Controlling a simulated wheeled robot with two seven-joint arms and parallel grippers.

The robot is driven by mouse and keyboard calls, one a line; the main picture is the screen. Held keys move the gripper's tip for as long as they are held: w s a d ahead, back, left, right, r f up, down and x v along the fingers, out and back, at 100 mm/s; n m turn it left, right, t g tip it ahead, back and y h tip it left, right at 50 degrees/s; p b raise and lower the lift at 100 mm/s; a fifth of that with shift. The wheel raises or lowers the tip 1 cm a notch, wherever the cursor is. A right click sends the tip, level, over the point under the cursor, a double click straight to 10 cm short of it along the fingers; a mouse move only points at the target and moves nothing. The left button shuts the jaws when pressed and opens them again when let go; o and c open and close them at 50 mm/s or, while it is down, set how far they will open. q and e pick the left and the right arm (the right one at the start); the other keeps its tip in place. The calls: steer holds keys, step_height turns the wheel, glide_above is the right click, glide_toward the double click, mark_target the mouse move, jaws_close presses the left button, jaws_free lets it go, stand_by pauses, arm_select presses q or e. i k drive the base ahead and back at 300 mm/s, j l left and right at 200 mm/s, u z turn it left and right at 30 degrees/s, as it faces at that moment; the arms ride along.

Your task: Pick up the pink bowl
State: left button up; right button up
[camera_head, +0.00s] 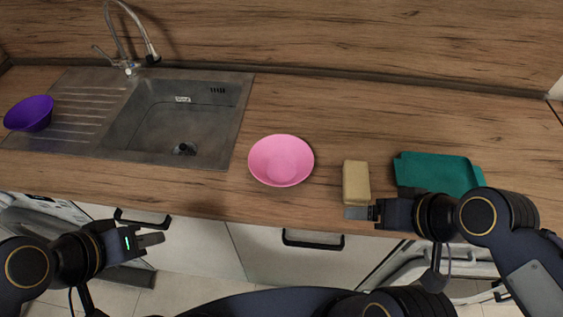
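The pink bowl (281,160) stands upright and empty on the wooden worktop, right of the sink and near the middle of the view. My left gripper (152,240) is low on the left, in front of the worktop's front edge and well apart from the bowl. Its fingers are seen from the side, so whether they are open is unclear. My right gripper (357,213) is near the front edge, to the right of the bowl and apart from it, just in front of the sponge in the picture. Its finger gap does not show.
A yellow sponge (356,181) and a teal tray (437,173) lie right of the bowl. A purple bowl (30,114) stands on the drainer of the metal sink (214,162) at left, with a tap (131,67) behind. The worktop (330,110) behind the pink bowl is clear.

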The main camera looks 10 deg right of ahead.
mark_target(277, 160)
steer(key=j+z, duration=0.35)
steer(key=i+j+z, duration=0.1)
steer(key=z, duration=0.25)
steer(key=j+z, duration=0.35)
